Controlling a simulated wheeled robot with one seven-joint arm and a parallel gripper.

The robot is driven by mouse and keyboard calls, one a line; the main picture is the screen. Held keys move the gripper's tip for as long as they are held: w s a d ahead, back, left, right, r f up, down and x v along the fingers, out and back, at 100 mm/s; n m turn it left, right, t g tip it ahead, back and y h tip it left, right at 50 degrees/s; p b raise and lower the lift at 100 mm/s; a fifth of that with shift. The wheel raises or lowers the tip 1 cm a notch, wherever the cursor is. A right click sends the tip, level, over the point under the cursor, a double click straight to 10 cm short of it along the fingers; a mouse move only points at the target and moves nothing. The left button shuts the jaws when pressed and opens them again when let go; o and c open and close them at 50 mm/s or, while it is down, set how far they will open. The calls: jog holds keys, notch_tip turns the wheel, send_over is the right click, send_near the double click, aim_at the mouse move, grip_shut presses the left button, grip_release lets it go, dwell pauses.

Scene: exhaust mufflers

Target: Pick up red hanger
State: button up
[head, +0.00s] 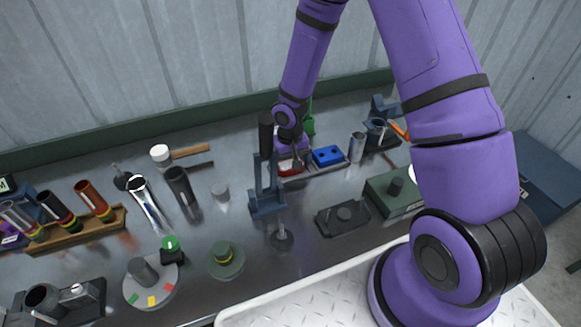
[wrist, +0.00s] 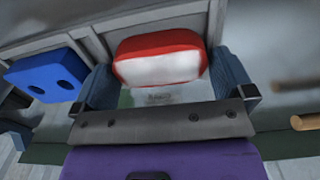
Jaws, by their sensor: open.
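The red hanger (head: 291,167) lies in a grey divided tray at the back middle of the bench in the head view, partly hidden by my gripper. In the wrist view the red hanger (wrist: 160,58) is a rounded red block with a pale, shiny face. My gripper (head: 296,160) is over the tray, with its wrist purple. In the wrist view my gripper (wrist: 168,88) is open, with one blue-grey finger on each side of the red hanger. Whether the fingers touch it cannot be told.
A blue block with two holes (head: 327,156) sits in the tray beside the red hanger; it shows at left in the wrist view (wrist: 45,75). A dark stand (head: 267,200) stands just in front. A metal cylinder (head: 357,147) stands to the right. The tray's wall (wrist: 95,45) is close to the fingers.

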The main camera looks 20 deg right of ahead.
jog(key=shift+c, duration=0.2)
jog(key=c, duration=0.5)
jog(key=shift+r, duration=0.1)
